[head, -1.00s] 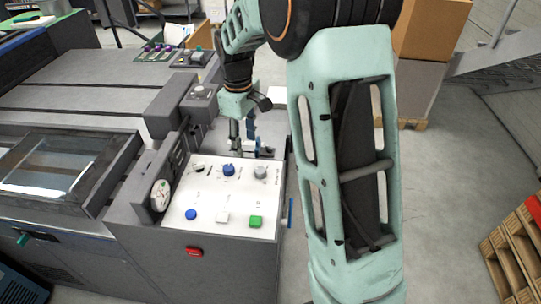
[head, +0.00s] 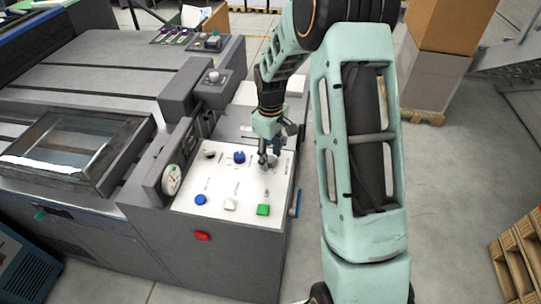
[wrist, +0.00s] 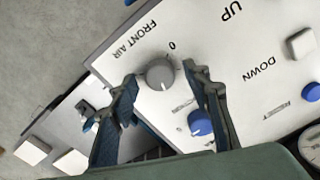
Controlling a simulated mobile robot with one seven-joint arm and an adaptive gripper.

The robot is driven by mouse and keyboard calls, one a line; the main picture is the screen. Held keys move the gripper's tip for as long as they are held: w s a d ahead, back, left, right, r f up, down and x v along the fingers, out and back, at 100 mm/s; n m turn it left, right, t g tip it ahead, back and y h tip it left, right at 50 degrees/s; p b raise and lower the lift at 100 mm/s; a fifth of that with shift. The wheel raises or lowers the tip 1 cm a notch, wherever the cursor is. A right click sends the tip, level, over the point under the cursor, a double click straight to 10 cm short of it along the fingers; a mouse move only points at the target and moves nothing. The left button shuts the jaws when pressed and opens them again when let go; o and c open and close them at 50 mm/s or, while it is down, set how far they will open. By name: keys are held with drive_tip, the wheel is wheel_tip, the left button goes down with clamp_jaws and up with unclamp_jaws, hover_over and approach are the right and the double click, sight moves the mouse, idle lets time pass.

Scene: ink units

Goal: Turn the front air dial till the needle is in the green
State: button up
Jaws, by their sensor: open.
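The front air dial (wrist: 160,74) is a round grey knob on the white control panel (wrist: 235,75), with "FRONT AIR" and a 0 printed beside it in the wrist view.
Below are blue (head: 200,200), white (head: 230,204) and green (head: 263,210) buttons. A red button (head: 202,236) is on the front face. Open floor lies to the right.

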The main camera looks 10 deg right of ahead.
drive_tip(key=shift+f, duration=0.3)
drive_tip(key=c, duration=1.2)
drive_tip(key=shift+o, duration=0.2)
drive_tip(key=shift+m, duration=0.3)
drive_tip(key=m+b, duration=0.2)
drive_tip(key=m, duration=0.1)
drive_tip(key=shift+m, duration=0.3)
drive_tip(key=shift+m+b, duration=0.85)
drive_tip(key=shift+m, duration=1.45)
